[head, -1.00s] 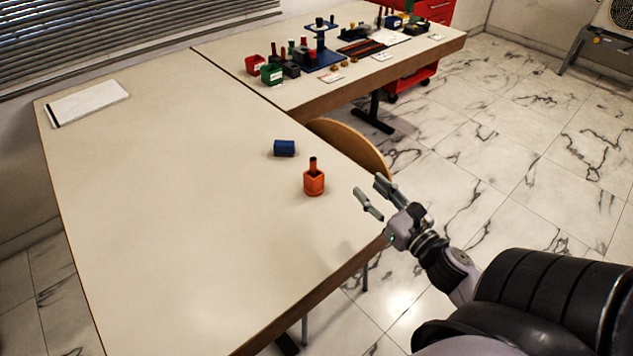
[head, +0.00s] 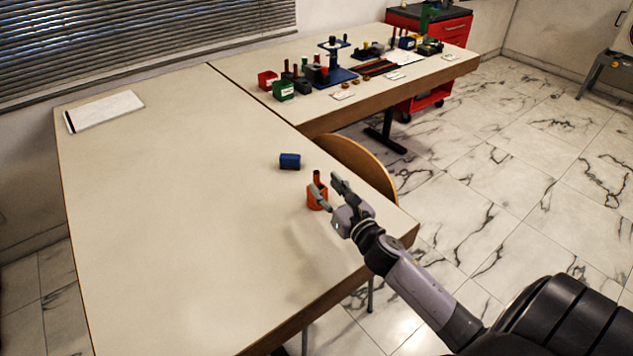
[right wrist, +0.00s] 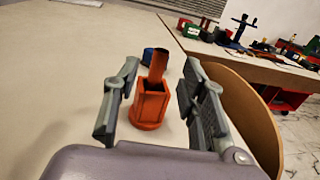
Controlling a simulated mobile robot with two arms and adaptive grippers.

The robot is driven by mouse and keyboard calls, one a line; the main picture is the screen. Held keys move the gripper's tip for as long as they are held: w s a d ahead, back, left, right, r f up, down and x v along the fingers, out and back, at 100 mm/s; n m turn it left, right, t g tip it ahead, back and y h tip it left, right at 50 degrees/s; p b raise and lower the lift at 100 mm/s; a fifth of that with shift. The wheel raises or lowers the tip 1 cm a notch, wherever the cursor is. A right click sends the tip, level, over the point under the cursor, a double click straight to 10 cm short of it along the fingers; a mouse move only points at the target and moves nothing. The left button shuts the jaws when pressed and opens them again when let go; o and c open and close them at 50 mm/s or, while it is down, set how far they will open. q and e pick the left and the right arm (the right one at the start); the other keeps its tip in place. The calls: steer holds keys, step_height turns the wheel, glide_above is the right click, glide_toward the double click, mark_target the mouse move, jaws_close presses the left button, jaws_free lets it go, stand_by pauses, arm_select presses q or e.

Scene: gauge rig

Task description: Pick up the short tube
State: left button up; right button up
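The short tube (right wrist: 158,66) is a dark orange-brown cylinder standing upright in an orange holder (right wrist: 150,108) with a square opening and round base. In the head view the tube (head: 316,175) shows only its upper part, and my right gripper partly hides the holder (head: 313,201). My right gripper (right wrist: 158,85) is open, its two fingers on either side of the tube and holder in the wrist view, with visible gaps and no contact that I can make out. In the head view my right gripper (head: 325,187) is at the holder's right. My left gripper is not in view.
A blue block (head: 290,161) lies just behind the holder. A wooden chair back (head: 362,165) rises at the table's right edge. The near table (head: 180,220) is otherwise clear on its left. A white pad (head: 104,111) lies far left. The back table holds bins and parts.

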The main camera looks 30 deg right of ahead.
mark_target(318, 179)
steer(key=w, duration=0.5)
steer(key=shift+w+d+f+p, duration=0.1)
steer(key=shift+w+d+p, duration=0.05)
steer(key=shift+w+p, duration=0.2)
steer(key=shift+s, duration=0.1)
jaws_close()
